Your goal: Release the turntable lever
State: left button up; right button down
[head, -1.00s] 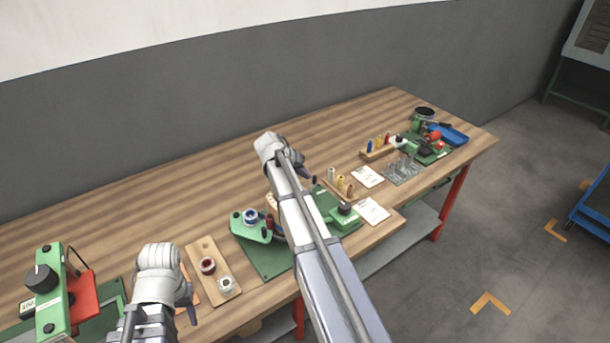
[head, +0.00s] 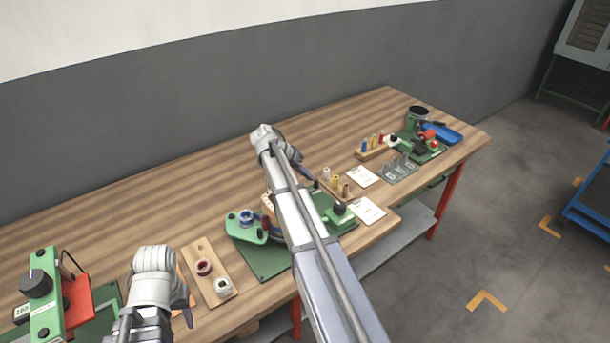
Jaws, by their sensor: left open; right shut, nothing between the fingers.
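The green fixture on a dark green base plate (head: 268,262) stands at the middle front of the bench. Its left part carries a blue and white spool (head: 246,217), with a dark red handle (head: 265,224) beside it. Its right part is a green block with a black knob (head: 339,209). My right arm crosses in front of the fixture and hides its middle, so I cannot make out the turntable lever for certain. My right gripper (head: 304,172) is shut and empty, behind the fixture in the picture. My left gripper (head: 187,308) is open and empty, left of the wooden spool board.
The wooden board (head: 215,262) holds a red and a white spool. A green device with a black dial (head: 38,284) stands far left. The back of the bench (head: 160,195) is clear.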

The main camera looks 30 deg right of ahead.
jog(key=shift+s+d, duration=0.1)
jog(key=shift+s+d+m+g, duration=0.1)
jog(key=shift+m+g, duration=0.3)
jog(key=shift+m, duration=0.3)
